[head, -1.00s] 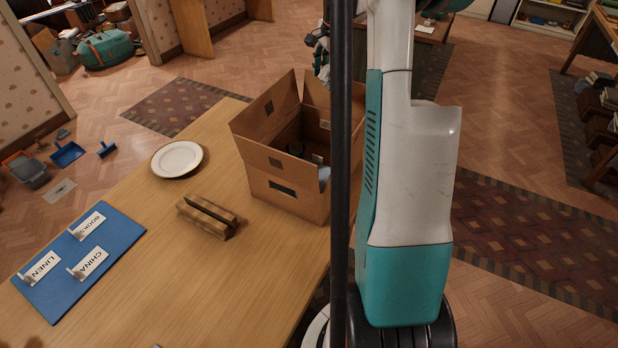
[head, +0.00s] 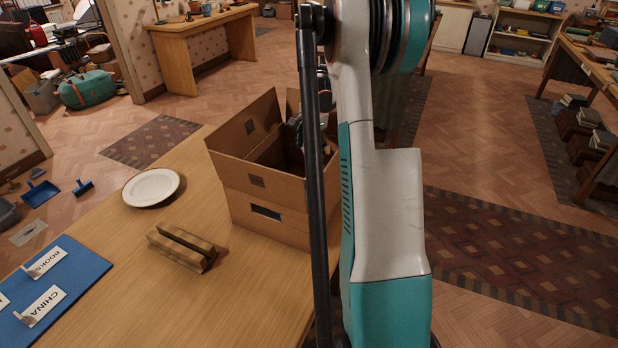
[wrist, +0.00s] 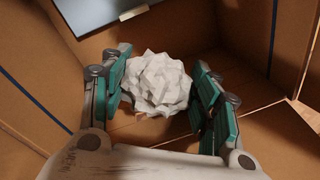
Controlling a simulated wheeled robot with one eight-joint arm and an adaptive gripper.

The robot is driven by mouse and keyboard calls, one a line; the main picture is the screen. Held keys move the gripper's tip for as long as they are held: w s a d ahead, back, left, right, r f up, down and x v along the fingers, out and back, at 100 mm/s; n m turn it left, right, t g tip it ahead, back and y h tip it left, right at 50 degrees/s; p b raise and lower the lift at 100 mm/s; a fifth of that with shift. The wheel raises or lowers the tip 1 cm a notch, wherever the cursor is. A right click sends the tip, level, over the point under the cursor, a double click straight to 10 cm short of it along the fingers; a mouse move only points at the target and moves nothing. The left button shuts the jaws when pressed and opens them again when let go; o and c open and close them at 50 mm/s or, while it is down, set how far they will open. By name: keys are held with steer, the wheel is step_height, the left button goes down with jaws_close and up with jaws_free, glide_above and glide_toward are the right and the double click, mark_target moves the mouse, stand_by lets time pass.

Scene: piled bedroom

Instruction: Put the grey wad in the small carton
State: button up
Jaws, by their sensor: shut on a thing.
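The grey wad (wrist: 157,84), a pale crumpled ball, sits between the two teal fingers of my gripper (wrist: 160,90) in the wrist view. My gripper is shut on it. Brown cardboard walls surround both in that view. The small carton (head: 265,212) stands open, flaps up, on the wooden table in the head view. My gripper (head: 296,132) shows only partly there, at the carton's opening. My arm covers the carton's right side, and the wad is hidden in the head view.
A dark flat thing (wrist: 98,14) with a pale edge lies near the wad in the wrist view. On the table (head: 130,270) are a white plate (head: 151,187), a brown slotted block (head: 183,248) and a blue board (head: 70,290) with labels.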

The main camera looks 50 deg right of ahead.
mark_target(309, 177)
step_height(309, 177, down, 10)
steer(key=b, duration=0.3)
steer(key=shift+r, duration=0.1)
steer(key=o, duration=0.5)
steer(key=r+p, duration=0.1)
steer(key=r, duration=0.3)
steer(key=s+r+p, duration=0.1)
steer(key=r, duration=0.3)
steer(key=r+p, duration=0.2)
steer(key=r, duration=0.2)
steer(key=shift+s+a, duration=0.3)
steer(key=shift+s, duration=0.05)
